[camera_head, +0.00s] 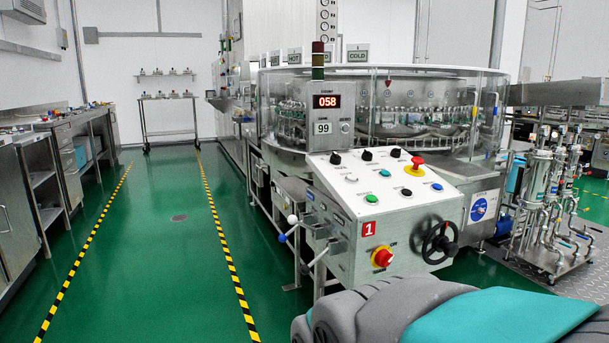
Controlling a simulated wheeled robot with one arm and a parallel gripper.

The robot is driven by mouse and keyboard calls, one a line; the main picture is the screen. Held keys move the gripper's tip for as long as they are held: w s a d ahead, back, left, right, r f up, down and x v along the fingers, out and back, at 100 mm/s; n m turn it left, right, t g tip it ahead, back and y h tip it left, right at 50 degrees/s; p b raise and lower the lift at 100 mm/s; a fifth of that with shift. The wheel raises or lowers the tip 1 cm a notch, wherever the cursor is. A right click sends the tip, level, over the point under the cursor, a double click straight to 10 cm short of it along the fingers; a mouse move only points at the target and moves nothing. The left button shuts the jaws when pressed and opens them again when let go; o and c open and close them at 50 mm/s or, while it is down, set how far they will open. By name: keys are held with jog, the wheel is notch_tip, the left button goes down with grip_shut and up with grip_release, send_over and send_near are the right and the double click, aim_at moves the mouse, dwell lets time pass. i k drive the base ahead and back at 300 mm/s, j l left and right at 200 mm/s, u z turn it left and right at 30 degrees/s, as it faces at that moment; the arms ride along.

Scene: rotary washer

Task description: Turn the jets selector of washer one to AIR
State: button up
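The washer (385,110) is a large round machine behind clear guards, with a sloped control panel (345,190) at its front. A red plate with a white 1 (371,228) marks this panel as washer one. Along the panel's upper edge sit black selector knobs: left (335,159), middle (367,155) and right (395,152). Their labels are too small to read, so I cannot tell which is the jets selector or where it points. My grey and teal arm fills the bottom right, in front of the panel. My gripper is not in view.
The panel also carries a red mushroom button (417,162), a red rotary switch (382,257), a black handwheel (439,242) and ball-ended levers (291,220). Pipework (550,190) stands right. The green floor aisle (170,260) at left is clear, between striped lines.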

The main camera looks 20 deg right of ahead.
aim_at(396, 152)
jog(key=i+l, duration=0.1)
jog(key=l, duration=0.45)
jog(key=i+l, duration=0.1)
jog(key=l, duration=0.45)
jog(key=i+l, duration=0.1)
jog(key=l, duration=0.4)
jog(key=i+l, duration=0.1)
jog(key=l, duration=0.45)
